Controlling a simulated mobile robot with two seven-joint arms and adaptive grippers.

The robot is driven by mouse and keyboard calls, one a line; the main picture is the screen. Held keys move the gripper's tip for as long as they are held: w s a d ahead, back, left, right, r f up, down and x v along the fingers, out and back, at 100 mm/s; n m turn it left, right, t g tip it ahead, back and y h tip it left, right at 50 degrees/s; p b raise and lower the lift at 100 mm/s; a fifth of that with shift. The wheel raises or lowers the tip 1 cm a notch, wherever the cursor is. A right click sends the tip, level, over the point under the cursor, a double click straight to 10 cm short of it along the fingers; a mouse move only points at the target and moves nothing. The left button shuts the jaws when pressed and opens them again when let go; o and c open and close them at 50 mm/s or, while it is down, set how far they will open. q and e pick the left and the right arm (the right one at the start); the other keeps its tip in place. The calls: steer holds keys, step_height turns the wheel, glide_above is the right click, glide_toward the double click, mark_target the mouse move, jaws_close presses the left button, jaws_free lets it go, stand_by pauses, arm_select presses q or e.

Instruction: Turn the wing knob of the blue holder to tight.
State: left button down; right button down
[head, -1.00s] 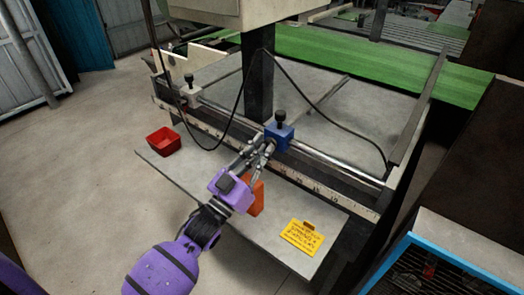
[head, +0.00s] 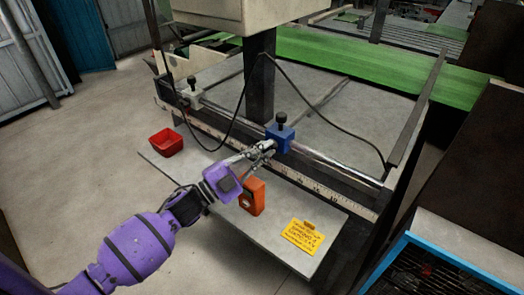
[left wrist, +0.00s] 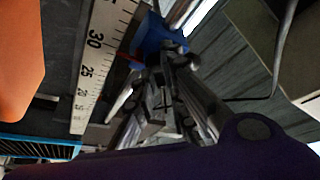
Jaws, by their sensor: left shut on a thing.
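The blue holder (head: 280,137) sits on the rail at the front of the machine, with a black knob (head: 281,118) on top. My left gripper (head: 267,149) reaches the holder's front face and is shut there on the wing knob, which its fingers mostly hide. In the left wrist view the blue holder (left wrist: 152,32) is at the top, and the fingers of my left gripper (left wrist: 165,68) meet just below it. The wing knob's angle cannot be read. My right gripper is not in view.
A ruler scale (head: 320,188) runs along the machine front below the rail. A white holder (head: 191,93) is at the rail's left. An orange device (head: 252,197) and a yellow card (head: 302,236) lie on the grey shelf (head: 207,186); a red bin (head: 165,142) is at its far left.

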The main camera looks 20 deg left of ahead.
arm_select(q)
steer(key=m+g+p, duration=0.1)
steer(key=m, duration=0.2)
steer(key=m+g+p, duration=0.1)
steer(key=m, duration=0.2)
steer(key=r+m+g+p, duration=0.1)
steer(key=m, duration=0.2)
steer(key=shift+w+a, duration=0.1)
steer(key=shift+w, duration=0.05)
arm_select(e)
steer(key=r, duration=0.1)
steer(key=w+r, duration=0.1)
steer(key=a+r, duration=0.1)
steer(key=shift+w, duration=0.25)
arm_select(q)
steer(key=shift+f+y, duration=0.1)
steer(key=shift+y, duration=0.2)
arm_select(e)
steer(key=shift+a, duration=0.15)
arm_select(q)
steer(key=c, duration=2)
jaws_free()
steer(key=shift+c, duration=0.2)
steer(key=shift+o, duration=1.1)
steer(key=shift+f, duration=0.1)
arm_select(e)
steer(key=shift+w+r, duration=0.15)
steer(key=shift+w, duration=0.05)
arm_select(q)
steer(key=shift+f, duration=0.1)
